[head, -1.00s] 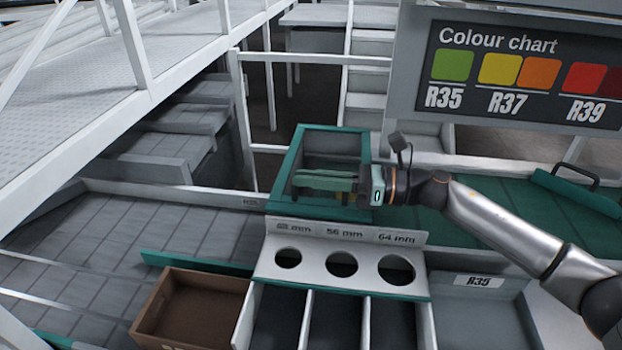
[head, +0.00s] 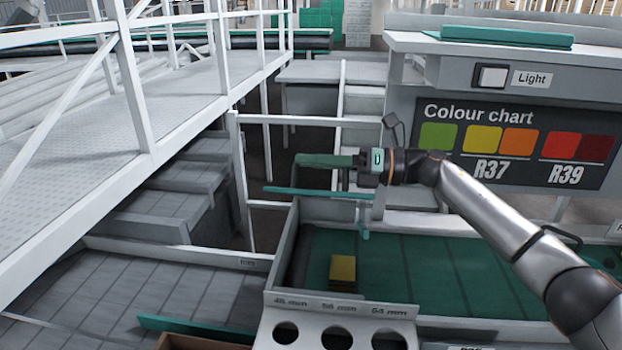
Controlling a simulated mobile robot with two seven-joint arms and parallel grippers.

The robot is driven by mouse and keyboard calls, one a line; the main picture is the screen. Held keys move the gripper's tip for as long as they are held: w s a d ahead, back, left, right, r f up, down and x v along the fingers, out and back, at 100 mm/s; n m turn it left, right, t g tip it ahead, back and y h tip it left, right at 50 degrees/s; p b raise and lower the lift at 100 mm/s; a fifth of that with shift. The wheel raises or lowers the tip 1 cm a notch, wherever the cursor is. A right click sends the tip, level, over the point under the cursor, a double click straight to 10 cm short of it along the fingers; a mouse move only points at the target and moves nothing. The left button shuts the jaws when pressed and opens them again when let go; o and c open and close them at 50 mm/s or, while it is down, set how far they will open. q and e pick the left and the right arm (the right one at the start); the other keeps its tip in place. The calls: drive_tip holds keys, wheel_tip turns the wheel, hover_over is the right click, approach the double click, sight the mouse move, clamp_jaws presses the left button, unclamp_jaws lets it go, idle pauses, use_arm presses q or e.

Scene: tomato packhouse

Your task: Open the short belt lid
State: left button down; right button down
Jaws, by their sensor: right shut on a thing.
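My right gripper (head: 312,161) reaches in from the right and is shut on the lid. The short belt lid (head: 318,192) has a teal edge. It is raised clear above the front of its grey-walled bay and shows almost edge-on just below the fingers. The grip point itself is mostly hidden by the fingers. Under the lid, the green belt (head: 400,262) shows uncovered, with a small yellow-topped block (head: 342,268) on it. My left gripper is not in view.
A grey sizing panel (head: 300,305) with several round holes stands in front of the bay. The colour chart board (head: 515,145) and a light switch (head: 491,76) are at the right. A walkway with white rails (head: 140,90) runs along the left.

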drive_tip(key=shift+w+d+r, duration=0.1)
drive_tip(key=shift+w+r, duration=0.25)
drive_tip(key=c, duration=0.9)
unclamp_jaws()
drive_tip(key=d+b, duration=0.1)
drive_tip(key=d, duration=0.3)
drive_tip(key=s+d+b, duration=0.1)
drive_tip(key=d, duration=0.3)
drive_tip(key=s+d+b, duration=0.1)
drive_tip(key=d, duration=0.3)
drive_tip(key=shift+s+d, duration=0.15)
drive_tip(key=shift+s, duration=0.1)
drive_tip(key=shift+c, duration=0.3)
